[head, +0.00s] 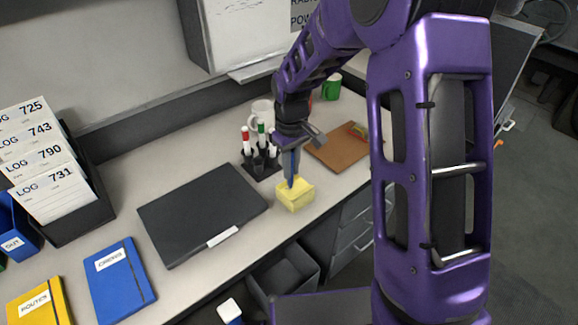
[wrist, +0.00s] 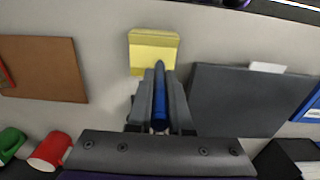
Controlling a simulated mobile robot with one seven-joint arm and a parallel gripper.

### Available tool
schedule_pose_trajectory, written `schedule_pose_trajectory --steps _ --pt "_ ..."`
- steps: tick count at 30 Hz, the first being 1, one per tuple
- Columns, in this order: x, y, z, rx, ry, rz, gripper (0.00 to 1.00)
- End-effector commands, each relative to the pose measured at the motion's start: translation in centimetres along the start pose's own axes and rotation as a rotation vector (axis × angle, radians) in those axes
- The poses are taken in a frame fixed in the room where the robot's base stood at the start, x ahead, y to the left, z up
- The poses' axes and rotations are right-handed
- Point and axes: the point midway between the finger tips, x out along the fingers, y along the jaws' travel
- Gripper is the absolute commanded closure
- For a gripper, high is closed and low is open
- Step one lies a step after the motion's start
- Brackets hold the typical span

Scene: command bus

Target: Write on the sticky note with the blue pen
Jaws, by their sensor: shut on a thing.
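The yellow sticky note pad (head: 297,196) lies on the desk near its front edge, to the right of a dark closed laptop or folder. It also shows in the wrist view (wrist: 152,55). My gripper (head: 290,165) is shut on the blue pen (head: 291,180) and points down at the pad. In the wrist view the blue pen (wrist: 160,103) sits between the fingers, its tip overlapping the pad's lower right part. I cannot tell whether the tip touches the paper.
A dark flat case (head: 200,212) lies left of the pad. A pen holder (head: 262,160) with markers and a white mug (head: 263,112) stand behind. A brown board (head: 336,148) lies to the right. Blue (head: 119,280) and yellow (head: 40,304) notebooks lie at the left. The desk front edge is close.

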Motion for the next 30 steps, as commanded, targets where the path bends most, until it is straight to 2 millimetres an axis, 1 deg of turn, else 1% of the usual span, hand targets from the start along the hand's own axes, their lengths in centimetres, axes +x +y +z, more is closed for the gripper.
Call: schedule_pose_trajectory --steps 11,21,30 --pt "-0.01 0.13 0.05 0.0 0.0 0.0 1.0" --pt "-0.02 0.65 -0.45 0.001 0.0 0.0 1.0" --pt "-0.01 0.68 -0.48 0.0 0.0 0.0 1.0"
